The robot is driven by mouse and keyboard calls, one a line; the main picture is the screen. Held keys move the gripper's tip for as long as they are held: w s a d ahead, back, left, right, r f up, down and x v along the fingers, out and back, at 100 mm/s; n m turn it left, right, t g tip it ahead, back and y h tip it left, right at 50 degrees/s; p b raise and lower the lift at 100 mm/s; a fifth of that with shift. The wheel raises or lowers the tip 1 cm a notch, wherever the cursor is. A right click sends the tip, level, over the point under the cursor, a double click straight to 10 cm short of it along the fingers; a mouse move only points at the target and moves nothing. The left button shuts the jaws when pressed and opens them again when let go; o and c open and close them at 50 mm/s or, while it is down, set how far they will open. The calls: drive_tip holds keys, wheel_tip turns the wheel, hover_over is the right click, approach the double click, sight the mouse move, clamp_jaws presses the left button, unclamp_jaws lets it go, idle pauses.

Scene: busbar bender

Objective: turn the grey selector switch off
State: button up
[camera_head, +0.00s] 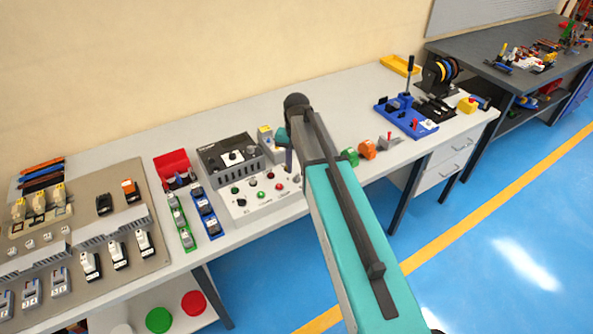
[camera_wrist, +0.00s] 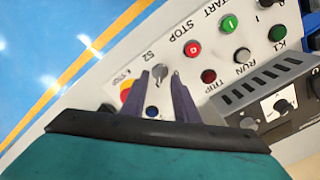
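The grey selector switch (camera_wrist: 160,71), beside the label S2, is a small round grey knob on the white control panel (camera_wrist: 218,98). In the wrist view it shows between the two fingertips of my gripper (camera_wrist: 159,76). The fingers are apart, one on each side of the knob; I cannot tell whether they touch it. The knob's exact pointer angle is too small to read. In the head view my gripper (camera_head: 289,160) points down over the right end of the panel (camera_head: 258,211), and the selector is hard to make out there.
A red STOP button (camera_wrist: 193,48) and a red TRIP lamp (camera_wrist: 208,76) lie right of the selector. A black device (camera_head: 230,155) stands behind the panel.

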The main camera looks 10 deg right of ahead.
sight(296, 177)
drive_tip(key=shift+f+p, duration=0.3)
drive_tip(key=shift+f, duration=0.95)
clamp_jaws()
